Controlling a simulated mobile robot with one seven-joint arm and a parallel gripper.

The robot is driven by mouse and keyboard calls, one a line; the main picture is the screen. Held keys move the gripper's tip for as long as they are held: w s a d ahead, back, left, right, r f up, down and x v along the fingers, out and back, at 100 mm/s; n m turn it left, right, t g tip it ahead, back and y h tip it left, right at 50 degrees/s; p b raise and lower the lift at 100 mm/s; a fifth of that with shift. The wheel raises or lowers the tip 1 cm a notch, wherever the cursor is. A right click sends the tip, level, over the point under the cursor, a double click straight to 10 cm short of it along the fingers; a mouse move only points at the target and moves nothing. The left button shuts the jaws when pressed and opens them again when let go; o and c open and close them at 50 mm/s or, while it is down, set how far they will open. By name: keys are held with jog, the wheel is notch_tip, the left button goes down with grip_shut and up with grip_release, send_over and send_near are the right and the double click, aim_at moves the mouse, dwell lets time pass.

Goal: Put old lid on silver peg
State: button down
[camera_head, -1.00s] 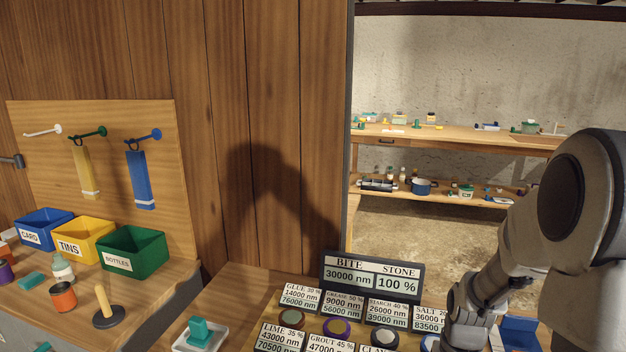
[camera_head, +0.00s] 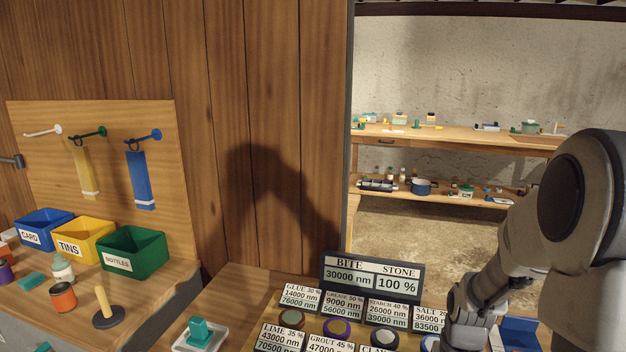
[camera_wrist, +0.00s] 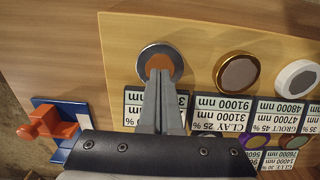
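My gripper (camera_wrist: 160,74) points down in the wrist view, its two narrow fingers close together. The tips are over a round lid-like disc (camera_wrist: 146,50) with a silver rim and orange-brown centre. I cannot tell whether they touch it, and nothing is seen held between them. No disc is plainly marked as the old lid. In the head view the fingertips are out of sight. A grey peg (camera_head: 12,160) sticks in at the far left edge, partly cut off. A bare white peg (camera_head: 42,132) is on the wooden board.
A green peg (camera_head: 88,133) and a blue peg (camera_head: 143,135) carry hanging tags. Bins, jars and a wooden post (camera_head: 105,302) stand below the board. Other discs (camera_wrist: 238,73) and label plates lie near my gripper. An orange object (camera_wrist: 46,122) sits in a blue tray (camera_wrist: 62,112).

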jog(key=shift+f+b, duration=0.65)
jog(key=shift+f, duration=0.15)
jog(key=shift+r, duration=0.1)
dwell(0.7)
jog(key=shift+r+p, duration=2.85)
jog(key=shift+r, duration=0.55)
jog(key=s+a+r+n+t, duration=0.1)
jog(key=s+a+r, duration=0.4)
jog(key=r, duration=0.6)
jog(key=s+a+r+n+t, duration=0.2)
jog(key=s+a+r+t, duration=0.2)
jog(key=s+r, duration=0.3)
notch_tip(320, 180, up, 4)
jog(key=shift+s+a+r+t+p, duration=0.25)
jog(key=shift+a+p, duration=0.2)
jog(key=shift+a, duration=0.35)
